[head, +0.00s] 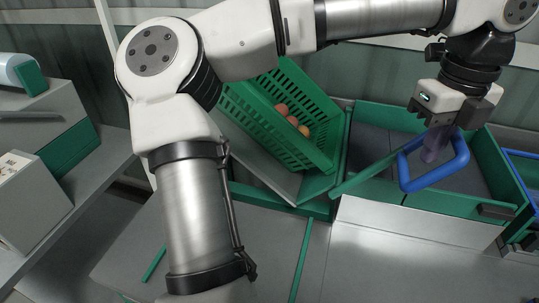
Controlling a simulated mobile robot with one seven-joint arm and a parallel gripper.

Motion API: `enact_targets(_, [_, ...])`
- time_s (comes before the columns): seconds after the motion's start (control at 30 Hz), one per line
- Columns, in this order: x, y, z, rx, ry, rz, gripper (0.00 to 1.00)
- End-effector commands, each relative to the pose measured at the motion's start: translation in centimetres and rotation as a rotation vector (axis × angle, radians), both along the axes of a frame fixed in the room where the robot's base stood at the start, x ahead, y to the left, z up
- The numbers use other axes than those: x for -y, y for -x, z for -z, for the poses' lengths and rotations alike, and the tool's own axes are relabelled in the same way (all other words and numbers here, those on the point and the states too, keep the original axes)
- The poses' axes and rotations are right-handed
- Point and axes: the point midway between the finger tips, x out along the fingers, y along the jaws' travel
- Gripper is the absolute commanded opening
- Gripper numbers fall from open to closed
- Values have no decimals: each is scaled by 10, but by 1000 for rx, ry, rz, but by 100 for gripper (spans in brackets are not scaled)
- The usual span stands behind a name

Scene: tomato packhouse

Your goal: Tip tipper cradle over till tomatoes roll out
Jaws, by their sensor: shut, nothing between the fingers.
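A green slatted crate (250,118) sits tilted in the tipper cradle (262,172), whose grey plate slopes behind my arm. Several orange-red tomatoes (292,120) lie together inside the crate, toward its right side. A green bar (365,177) runs right from beside the cradle to a blue loop handle (433,183). My gripper (431,156) points down with its shut fingers within the outline of the blue loop, holding nothing. Whether the fingers touch the loop I cannot tell. My arm hides the left part of the crate and cradle.
Green-walled grey bins (380,118) stand behind the bar and handle. A pale grey surface (410,250) lies in front, clear. Another blue frame (522,185) is at the right edge. A grey bench (75,185) with a box (30,205) stands at left.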

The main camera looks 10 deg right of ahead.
Motion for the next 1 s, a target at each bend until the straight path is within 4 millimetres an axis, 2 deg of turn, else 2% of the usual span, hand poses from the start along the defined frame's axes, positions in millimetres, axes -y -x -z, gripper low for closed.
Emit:
enact_targets(0.6, [30, 13, 26, -1, 3, 4, 0])
enact_targets(1.0, [34, 14, 28, 0, 4, 2, 0])
